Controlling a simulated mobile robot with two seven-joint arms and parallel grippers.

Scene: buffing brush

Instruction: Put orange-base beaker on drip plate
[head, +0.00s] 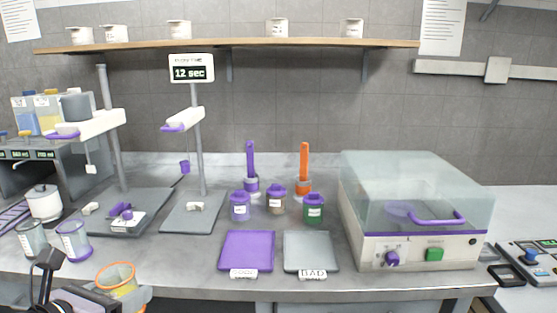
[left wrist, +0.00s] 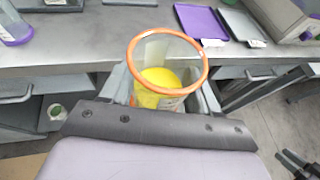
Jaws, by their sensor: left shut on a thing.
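The orange-rimmed clear beaker (head: 117,280) holds something yellow. It is at the lower left in the head view, in front of the bench's front edge. My left gripper (head: 122,292) is shut on it. In the left wrist view the beaker (left wrist: 167,70) stands between the fingers, with its orange ring facing the camera; its lower part is partly hidden. A flat grey plate (head: 180,220) lies under the stand with the "12 sec" display, and another grey plate (head: 150,222) lies under the stand to its left. I cannot tell which is the drip plate.
A purple-ringed beaker (head: 74,242) and another clear beaker (head: 31,240) stand at the bench's left. Purple (head: 247,250) and grey (head: 311,252) trays lie at front centre, with several lidded jars behind. A clear-lidded machine (head: 415,210) fills the right.

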